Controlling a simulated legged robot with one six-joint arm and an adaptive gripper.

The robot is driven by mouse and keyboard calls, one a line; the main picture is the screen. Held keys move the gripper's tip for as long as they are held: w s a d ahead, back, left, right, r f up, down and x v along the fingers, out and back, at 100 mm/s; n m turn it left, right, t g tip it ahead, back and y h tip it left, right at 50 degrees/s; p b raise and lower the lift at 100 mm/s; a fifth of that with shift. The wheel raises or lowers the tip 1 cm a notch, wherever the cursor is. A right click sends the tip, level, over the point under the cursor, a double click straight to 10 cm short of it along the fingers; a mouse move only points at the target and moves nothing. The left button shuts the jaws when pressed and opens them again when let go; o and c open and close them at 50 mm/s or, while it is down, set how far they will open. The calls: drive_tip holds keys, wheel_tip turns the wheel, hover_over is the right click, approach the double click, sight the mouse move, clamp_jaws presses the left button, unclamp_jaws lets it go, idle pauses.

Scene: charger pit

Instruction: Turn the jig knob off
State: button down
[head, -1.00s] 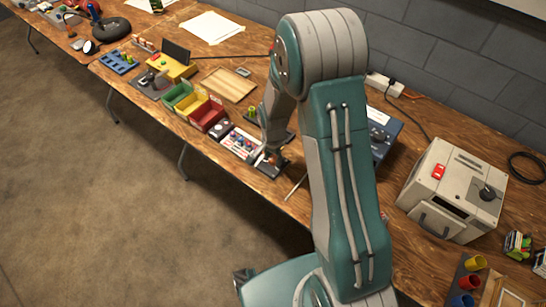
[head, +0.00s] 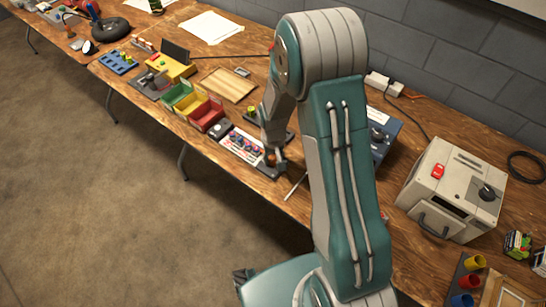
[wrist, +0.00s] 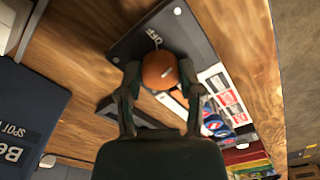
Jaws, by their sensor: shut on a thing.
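The jig knob (wrist: 158,68) is round and orange, with a small pale mark on its right side in the wrist view. It sits on a dark jig plate (wrist: 185,30), just below the printed word OFF (wrist: 154,39). My gripper (wrist: 160,76) has a finger on each side of the knob and is shut on it. In the head view my gripper (head: 273,157) is low over the near end of the jig. The orange knob shows there only in part, and its exact pointing direction is hard to tell.
A printed card (head: 243,146) lies beside the plate. Red (head: 206,116), yellow (head: 193,105) and green (head: 178,95) bins stand to the left. A blue box (head: 383,137) stands behind my arm, and a grey machine (head: 450,190) stands at right. The table's front edge is close.

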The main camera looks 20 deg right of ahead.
sight(272, 158)
drive_tip(key=n, duration=0.4)
drive_tip(key=shift+w+n, duration=0.15)
drive_tip(key=shift+n, duration=0.15)
drive_tip(key=n, duration=0.4)
drive_tip(key=shift+n, duration=0.3)
drive_tip(key=shift+c, duration=1.3)
unclamp_jaws()
drive_tip(key=shift+r, duration=0.1)
wheel_tip(272, 158, up, 12)
drive_tip(key=shift+f, duration=0.2)
